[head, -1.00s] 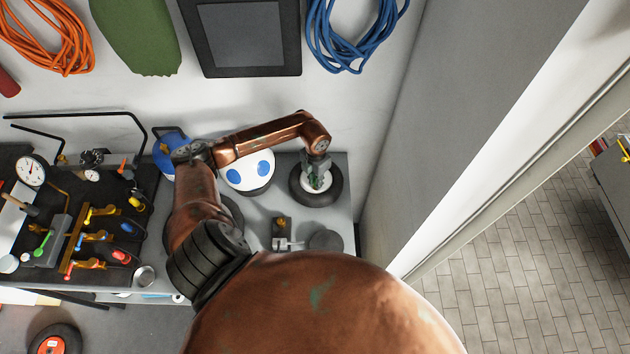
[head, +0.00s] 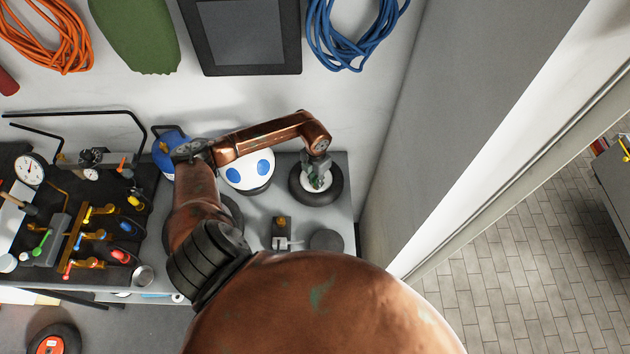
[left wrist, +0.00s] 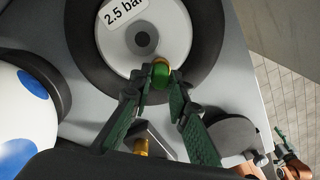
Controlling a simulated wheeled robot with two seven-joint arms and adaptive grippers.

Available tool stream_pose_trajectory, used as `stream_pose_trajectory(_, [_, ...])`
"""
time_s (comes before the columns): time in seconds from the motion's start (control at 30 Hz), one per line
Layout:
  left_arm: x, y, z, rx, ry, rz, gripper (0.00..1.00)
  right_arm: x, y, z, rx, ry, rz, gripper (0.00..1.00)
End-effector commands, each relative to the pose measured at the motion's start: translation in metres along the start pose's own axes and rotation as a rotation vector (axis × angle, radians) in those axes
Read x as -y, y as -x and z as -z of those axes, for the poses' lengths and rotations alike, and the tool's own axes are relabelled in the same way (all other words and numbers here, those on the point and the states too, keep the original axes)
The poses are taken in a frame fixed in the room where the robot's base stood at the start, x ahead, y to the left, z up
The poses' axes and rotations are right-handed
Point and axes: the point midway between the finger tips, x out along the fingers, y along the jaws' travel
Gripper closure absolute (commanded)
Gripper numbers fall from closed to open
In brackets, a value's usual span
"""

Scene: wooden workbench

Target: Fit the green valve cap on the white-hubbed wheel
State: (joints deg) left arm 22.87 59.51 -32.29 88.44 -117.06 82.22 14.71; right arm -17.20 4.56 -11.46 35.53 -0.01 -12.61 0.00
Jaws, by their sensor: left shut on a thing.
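The white-hubbed wheel (head: 303,190) lies flat at the right end of the bench, a black tyre around a white hub. In the left wrist view its hub (left wrist: 116,42) carries a "2.5 bar" label and a dark centre. My left gripper (head: 316,181) points down over the hub. In the left wrist view it (left wrist: 161,82) is shut on the green valve cap (left wrist: 161,74), near the hub's edge. A brass-coloured part (left wrist: 160,61) shows right at the cap; whether the cap is seated on it I cannot tell. My right gripper (left wrist: 281,136) seems to show small at the far right.
A white ball-like thing with blue spots (head: 247,173) stands just left of the wheel. A small block with a brass top (head: 281,227) and a grey disc (head: 326,241) lie in front of it. A dark tool board (head: 100,215) fills the left. The wall is close behind.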

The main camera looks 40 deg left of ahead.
Motion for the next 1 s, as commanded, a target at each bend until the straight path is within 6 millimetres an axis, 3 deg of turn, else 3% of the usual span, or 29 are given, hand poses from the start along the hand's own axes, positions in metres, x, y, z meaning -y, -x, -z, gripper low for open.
stream_pose_trajectory(0.17, [0.0001,0.0004,-0.0002,0.000,0.000,0.000,0.93,-0.0002,0.0003,0.0000,0.000,0.000,0.000,0.46])
stream_pose_trajectory(0.2, [0.0001,0.0004,-0.0002,0.000,0.000,0.000,0.83,-0.0002,0.0003,0.0000,0.000,0.000,0.000,0.46])
stream_pose_trajectory(0.47, [0.0002,0.0003,-0.0001,0.000,0.000,0.000,0.65,-0.0003,0.0003,0.0001,0.000,0.000,0.000,0.46])
stream_pose_trajectory(0.67, [0.0002,0.0002,-0.0001,0.000,0.000,0.000,0.63,-0.0003,0.0003,0.0001,0.000,0.000,0.000,0.46])
stream_pose_trajectory(0.93, [0.0003,0.0002,-0.0001,0.000,0.000,0.001,0.46,-0.0004,0.0003,0.0000,0.000,0.000,0.000,0.46])
stream_pose_trajectory(1.0, [0.0003,0.0002,-0.0001,0.000,0.000,0.001,0.46,-0.0004,0.0003,0.0000,0.000,0.000,0.000,0.46])
